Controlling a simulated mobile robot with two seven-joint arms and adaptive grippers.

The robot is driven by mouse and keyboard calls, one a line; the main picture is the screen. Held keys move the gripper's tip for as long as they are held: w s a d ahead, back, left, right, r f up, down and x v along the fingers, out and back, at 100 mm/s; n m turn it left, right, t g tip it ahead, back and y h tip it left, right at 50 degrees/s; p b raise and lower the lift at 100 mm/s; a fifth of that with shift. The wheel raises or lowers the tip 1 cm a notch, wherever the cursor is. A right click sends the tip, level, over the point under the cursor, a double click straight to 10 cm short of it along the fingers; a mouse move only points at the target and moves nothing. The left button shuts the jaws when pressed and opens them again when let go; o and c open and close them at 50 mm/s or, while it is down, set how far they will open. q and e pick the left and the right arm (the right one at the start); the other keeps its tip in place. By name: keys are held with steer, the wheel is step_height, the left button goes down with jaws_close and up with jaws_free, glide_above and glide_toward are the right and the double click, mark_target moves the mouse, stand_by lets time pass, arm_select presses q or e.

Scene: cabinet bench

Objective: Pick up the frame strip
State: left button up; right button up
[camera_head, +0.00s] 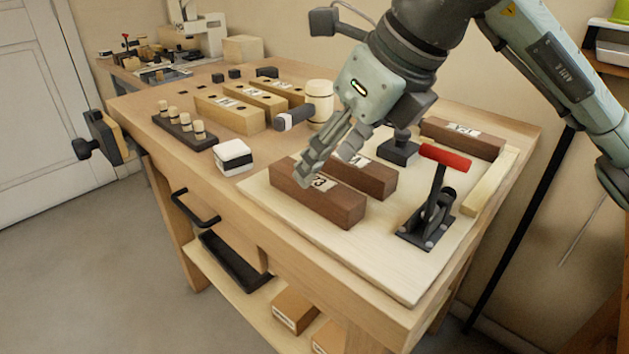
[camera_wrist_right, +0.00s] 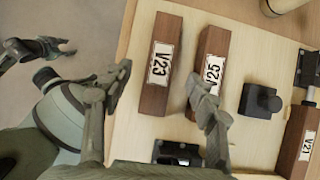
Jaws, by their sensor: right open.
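Dark brown wooden strips lie on a pale board (camera_head: 395,265). The strip labelled V23 (camera_head: 340,207) is nearest the front edge; it also shows in the right wrist view (camera_wrist_right: 148,98). Behind it lies V25 (camera_head: 378,180), also in the wrist view (camera_wrist_right: 222,45). A third labelled strip (camera_head: 480,143) lies at the back right, and a plain pale strip (camera_head: 490,182) runs along the board's right edge. I cannot tell which is the frame strip. My right gripper (camera_head: 328,160) is open and empty, pointing down over V23. My left gripper (camera_wrist_right: 45,48) shows small in the wrist view.
A red-handled clamp (camera_head: 430,215) stands right of V23. A black knobbed block (camera_head: 398,150) sits behind V25. A mallet (camera_head: 318,105), light wooden blocks (camera_head: 230,112), a peg rack (camera_head: 185,130) and a white-topped block (camera_head: 233,156) stand left. The board's front right is clear.

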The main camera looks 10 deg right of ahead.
mark_target(315, 180)
steer(key=x, duration=0.6)
steer(key=shift+d, duration=0.1)
steer(key=shift+r, duration=0.1)
steer(key=c, duration=1.3)
